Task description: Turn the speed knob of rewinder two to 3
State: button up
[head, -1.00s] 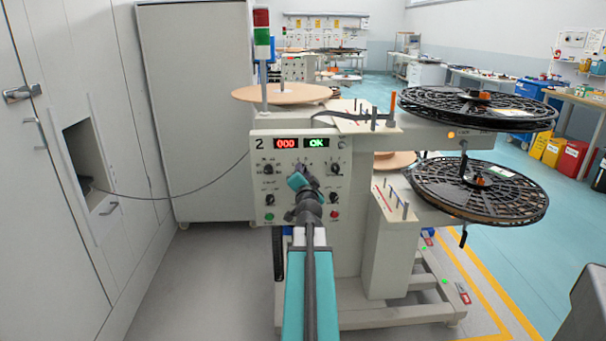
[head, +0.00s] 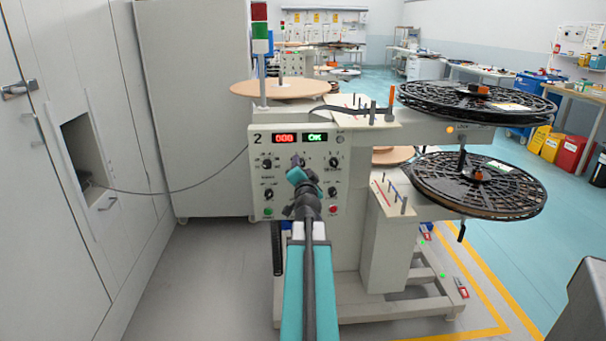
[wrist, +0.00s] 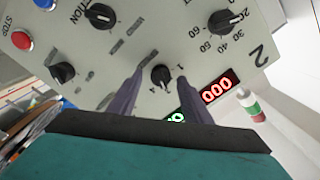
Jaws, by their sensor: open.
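Rewinder two (head: 345,235) stands ahead, with a "2" on its pale control panel (head: 258,180). Its red display (head: 286,138) reads 000 and the green one (head: 316,137) reads OK. My gripper (head: 298,161) is at the panel's upper middle and hides part of it. In the wrist view my gripper (wrist: 160,74) is open, its two dark fingers on either side of a small black knob (wrist: 161,74) with a numbered scale. I take this to be the speed knob. Its pointer setting and whether the fingers touch it cannot be told.
Other black knobs (wrist: 220,21) sit around it on the panel, with a red button (wrist: 21,40) and a blue one (wrist: 45,4). Black reels (head: 478,185) stick out at right. A cable (head: 175,191) runs from the left cabinet to the machine.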

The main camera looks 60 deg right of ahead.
aim_at(302, 166)
jog(key=shift+a, duration=0.1)
jog(key=shift+v, duration=1.45)
jog(key=b+v, duration=0.2)
jog(key=b, duration=0.3)
jog(key=shift+s+a+f+b, duration=0.1)
jog(key=shift+a+f+b, duration=0.1)
jog(key=shift+b, duration=0.1)
jog(key=shift+a+b, duration=0.1)
jog(key=shift+b, duration=0.75)
jog(key=b, duration=0.4)
jog(key=shift+s+a+r, duration=0.1)
jog(key=shift+s+a, duration=0.05)
jog(key=shift+a, duration=0.2)
jog(key=b+v, duration=0.1)
jog(key=b, duration=0.5)
jog(key=shift+s+a+b, duration=0.2)
jog(key=shift+s+b, duration=0.15)
jog(key=shift+s, duration=0.05)
jog(key=shift+b+v, duration=2.75)
jog(key=shift+b, duration=0.85)
